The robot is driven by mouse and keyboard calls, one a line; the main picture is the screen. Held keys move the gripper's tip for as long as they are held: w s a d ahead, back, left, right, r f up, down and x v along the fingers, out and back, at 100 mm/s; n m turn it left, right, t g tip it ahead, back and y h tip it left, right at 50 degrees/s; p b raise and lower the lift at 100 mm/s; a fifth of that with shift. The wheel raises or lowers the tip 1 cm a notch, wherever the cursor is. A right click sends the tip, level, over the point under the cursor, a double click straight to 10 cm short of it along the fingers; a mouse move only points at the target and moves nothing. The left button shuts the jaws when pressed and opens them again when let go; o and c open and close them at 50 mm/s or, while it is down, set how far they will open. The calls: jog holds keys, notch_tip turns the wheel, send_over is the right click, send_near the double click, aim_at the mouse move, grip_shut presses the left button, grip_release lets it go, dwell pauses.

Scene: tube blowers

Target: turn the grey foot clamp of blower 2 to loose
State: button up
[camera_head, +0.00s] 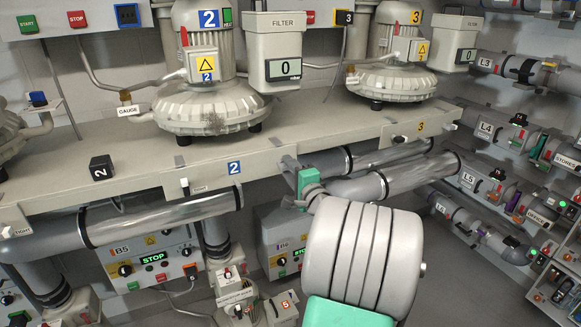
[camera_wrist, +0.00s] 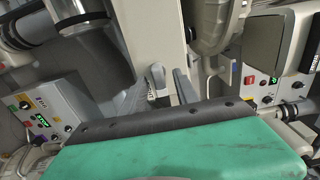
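Blower 2 (camera_head: 205,105), a pale grey machine with a round ribbed base, stands on the bench at upper left in the head view. A small pale lever (camera_head: 184,186) with a label sits on the bench's front edge below it, left of the blue 2 plate (camera_head: 234,168); it looks like the foot clamp, and its label is too small to read. My gripper (camera_head: 302,192) is at the bench's front edge, right of that plate, partly hidden by my arm. In the wrist view my gripper (camera_wrist: 170,92) is close to a pale grey lever (camera_wrist: 156,76); I cannot tell whether they touch.
A clear pipe (camera_head: 160,217) runs below the bench front, and other pipes (camera_head: 395,178) lie right of my gripper. Control box B5 (camera_head: 155,258) stands below. Blower 3 (camera_head: 395,75) is further right.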

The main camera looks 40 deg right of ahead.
jog(key=shift+c, duration=0.6)
grip_shut()
